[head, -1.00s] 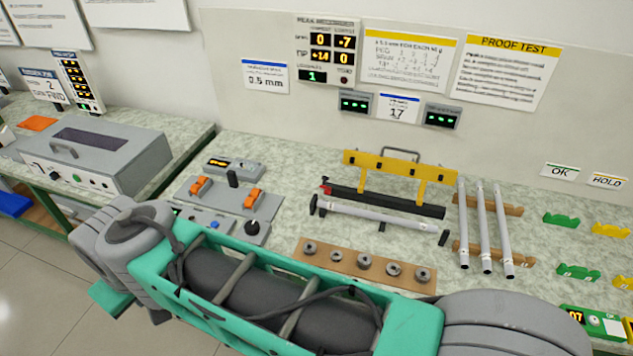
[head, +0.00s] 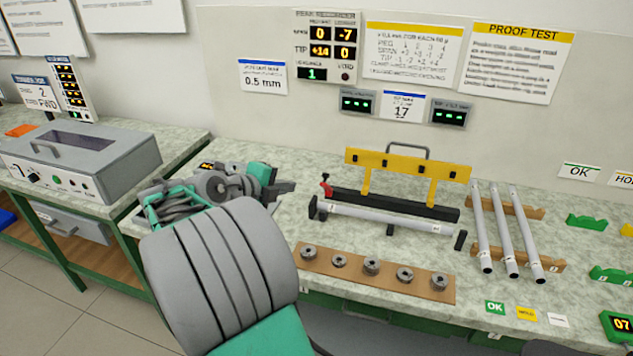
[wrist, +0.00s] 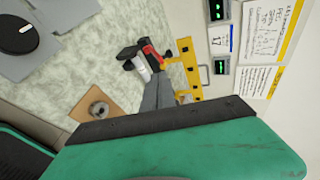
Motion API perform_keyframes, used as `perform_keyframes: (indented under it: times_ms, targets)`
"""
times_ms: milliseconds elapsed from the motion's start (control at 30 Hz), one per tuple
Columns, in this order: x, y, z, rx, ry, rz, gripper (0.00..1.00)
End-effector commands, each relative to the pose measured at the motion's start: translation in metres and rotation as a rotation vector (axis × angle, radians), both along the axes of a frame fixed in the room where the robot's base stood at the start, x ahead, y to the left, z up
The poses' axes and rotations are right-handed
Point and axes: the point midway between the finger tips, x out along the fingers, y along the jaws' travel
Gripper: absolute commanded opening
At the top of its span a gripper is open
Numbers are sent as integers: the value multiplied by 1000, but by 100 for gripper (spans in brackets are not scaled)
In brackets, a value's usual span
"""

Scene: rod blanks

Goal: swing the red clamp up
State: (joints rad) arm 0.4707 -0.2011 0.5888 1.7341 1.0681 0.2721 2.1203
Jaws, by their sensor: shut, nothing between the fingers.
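The red clamp (head: 326,187) is at the left end of the black bar (head: 390,204) of the test fixture. In the wrist view the red clamp (wrist: 150,51) is just beyond my fingers. A white rod (head: 385,219) lies along the front of the black bar. My gripper (head: 287,187) is left of the clamp, apart from it, pointing toward it. In the wrist view my gripper (wrist: 158,82) appears shut and empty, with the green housing filling the lower part.
A yellow frame (head: 408,164) with a handle stands behind the bar. A wooden strip (head: 325,261) with several round weights lies in front. Several rods rest on wooden racks (head: 553,264) at right. A grey box (head: 80,160) stands on the left bench.

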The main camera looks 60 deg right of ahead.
Motion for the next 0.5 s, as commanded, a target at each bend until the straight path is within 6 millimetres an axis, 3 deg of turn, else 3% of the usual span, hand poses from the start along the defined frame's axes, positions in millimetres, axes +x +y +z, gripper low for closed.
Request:
perform_keyframes:
  times_ms: [167, 500]
  targets:
    - [-2, -8, -4, 3, 4, -1, 0]
    - [-14, -67, -36, 5, 4, -2, 0]
